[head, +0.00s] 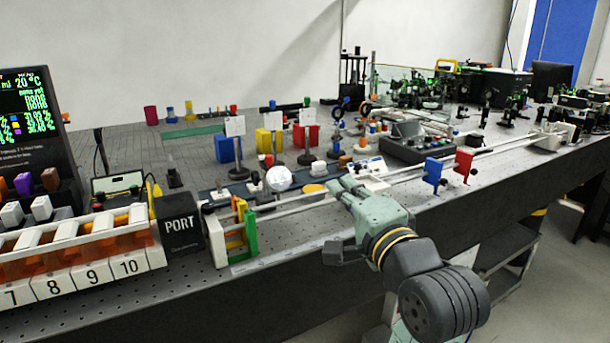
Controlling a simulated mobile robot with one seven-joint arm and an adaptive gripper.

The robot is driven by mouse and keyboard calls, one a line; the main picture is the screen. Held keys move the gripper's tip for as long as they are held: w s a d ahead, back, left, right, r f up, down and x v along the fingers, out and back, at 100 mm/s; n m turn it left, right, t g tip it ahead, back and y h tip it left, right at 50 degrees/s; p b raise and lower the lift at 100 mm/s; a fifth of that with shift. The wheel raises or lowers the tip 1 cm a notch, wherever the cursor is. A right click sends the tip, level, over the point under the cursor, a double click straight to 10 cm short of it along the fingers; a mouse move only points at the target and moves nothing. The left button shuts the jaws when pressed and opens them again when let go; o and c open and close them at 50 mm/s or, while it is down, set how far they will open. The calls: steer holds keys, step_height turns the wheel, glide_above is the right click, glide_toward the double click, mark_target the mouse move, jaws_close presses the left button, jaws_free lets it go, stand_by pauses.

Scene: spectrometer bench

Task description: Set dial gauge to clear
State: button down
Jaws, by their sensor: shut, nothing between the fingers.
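A round white disc (279,178), which looks like the dial gauge, stands upright behind the rails near the middle of the bench. Its markings and pointer are too small to read. My gripper (337,187) is shut and empty over the front rail, to the right of the disc and apart from it. A flat yellow disc (313,190) lies between the two. What lies directly beneath the fingers is hidden by my gripper.
Two long rails (400,179) run along the bench, with blue (432,172) and red (465,163) holders to the right. A coloured frame (244,232) and PORT box (180,223) stand left. White cards (276,121) on posts stand behind. The bench's front strip (300,243) is mostly clear.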

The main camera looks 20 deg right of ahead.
mark_target(272, 177)
steer(key=w+p, duration=0.2)
steer(key=w, duration=0.8)
steer(key=a, duration=0.1)
steer(key=s+a, duration=0.1)
steer(key=a, duration=0.1)
steer(key=shift+a, duration=0.3)
steer(key=shift+a+p, duration=0.1)
steer(key=shift+p, duration=0.2)
